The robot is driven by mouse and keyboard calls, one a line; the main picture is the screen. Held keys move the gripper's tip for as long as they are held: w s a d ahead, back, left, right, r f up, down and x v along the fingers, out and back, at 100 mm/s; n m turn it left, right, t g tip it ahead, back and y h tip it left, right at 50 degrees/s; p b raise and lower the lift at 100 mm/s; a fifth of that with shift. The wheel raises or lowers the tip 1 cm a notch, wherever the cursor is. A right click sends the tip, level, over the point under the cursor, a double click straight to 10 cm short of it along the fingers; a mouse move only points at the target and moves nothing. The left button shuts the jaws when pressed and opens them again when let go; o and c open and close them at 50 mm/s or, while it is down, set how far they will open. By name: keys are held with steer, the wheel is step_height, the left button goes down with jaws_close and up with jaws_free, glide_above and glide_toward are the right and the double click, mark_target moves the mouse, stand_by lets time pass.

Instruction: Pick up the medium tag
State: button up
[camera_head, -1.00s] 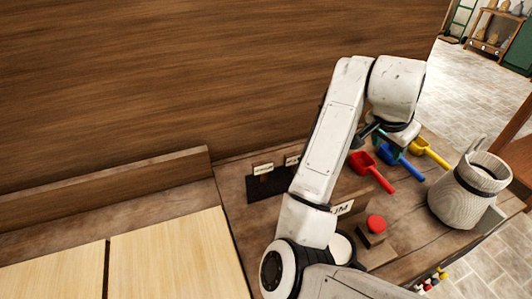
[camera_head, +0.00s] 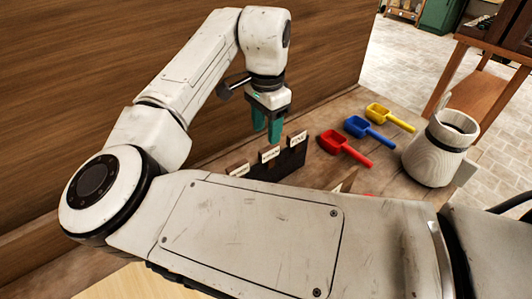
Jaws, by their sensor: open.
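Three small white tags stand in a row in a dark holder (camera_head: 292,160) on the wooden counter. The middle tag (camera_head: 270,154) appears to be the medium one, though its lettering is too small to read surely. Another tag (camera_head: 238,170) stands left of it, and a third tag (camera_head: 298,137) to its right seems to read FINE. My gripper (camera_head: 267,131) points down with its two green fingers apart and empty. Its fingertips show just above the middle tag in the picture; the exact gap is hard to judge.
Red (camera_head: 345,147), blue (camera_head: 368,132) and yellow (camera_head: 389,116) scoops lie right of the holder. A brown wooden wall rises behind the counter. My arm hides much of the near counter.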

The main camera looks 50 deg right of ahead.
mark_target(269, 148)
steer(key=shift+s+f, duration=0.2)
steer(key=shift+f, duration=1.4)
steer(key=shift+s+f, duration=0.2)
steer(key=shift+f, duration=1.4)
jaws_close()
